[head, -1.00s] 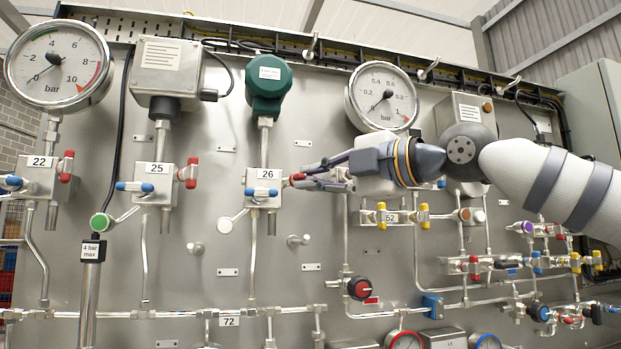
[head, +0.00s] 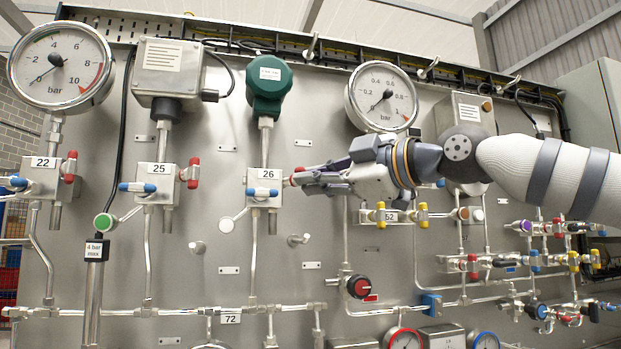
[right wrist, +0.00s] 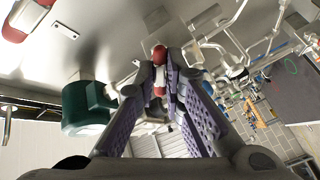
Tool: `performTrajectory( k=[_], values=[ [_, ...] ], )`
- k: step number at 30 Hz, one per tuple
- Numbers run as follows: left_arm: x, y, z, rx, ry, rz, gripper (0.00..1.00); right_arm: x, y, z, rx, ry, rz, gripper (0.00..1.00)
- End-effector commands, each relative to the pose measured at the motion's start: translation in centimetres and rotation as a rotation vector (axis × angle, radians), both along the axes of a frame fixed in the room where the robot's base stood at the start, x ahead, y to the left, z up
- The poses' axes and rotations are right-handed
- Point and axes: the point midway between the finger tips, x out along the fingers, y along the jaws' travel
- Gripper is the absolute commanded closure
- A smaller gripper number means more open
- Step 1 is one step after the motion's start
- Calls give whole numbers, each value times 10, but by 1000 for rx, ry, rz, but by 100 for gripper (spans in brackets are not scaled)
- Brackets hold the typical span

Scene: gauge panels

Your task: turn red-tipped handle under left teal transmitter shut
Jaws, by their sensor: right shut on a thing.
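The teal transmitter (head: 269,88) hangs at the upper middle of the panel above the valve block labelled 26 (head: 264,182). The block carries a blue-tipped handle (head: 262,192) on its front and a red-tipped handle (head: 299,170) on its right side. My right gripper (head: 301,179) reaches in from the right and is shut on the red-tipped handle, covering most of it in the head view. In the right wrist view the red handle (right wrist: 160,55) sits between the fingers, with the teal transmitter (right wrist: 88,108) to the left. My left gripper is not in view.
Block 25 (head: 157,178) with its own red handle (head: 192,173) stands to the left. A pressure gauge (head: 382,98) is above my right wrist. Yellow-handled valves (head: 381,216) sit just below the wrist.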

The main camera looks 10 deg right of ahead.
Motion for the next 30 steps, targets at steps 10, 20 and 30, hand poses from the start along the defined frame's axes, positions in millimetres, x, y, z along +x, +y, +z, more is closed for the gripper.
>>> performTrajectory(
  k=[10, 20, 30],
  values=[
    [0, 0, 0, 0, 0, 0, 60, 0, 0, 1, 228, 168, 0, 100],
    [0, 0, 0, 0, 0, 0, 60, -1, 0, 1, 413, 309, -1, 100],
    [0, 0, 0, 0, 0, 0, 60, -1, 0, 2, 576, 429, 0, 100]
  ],
)
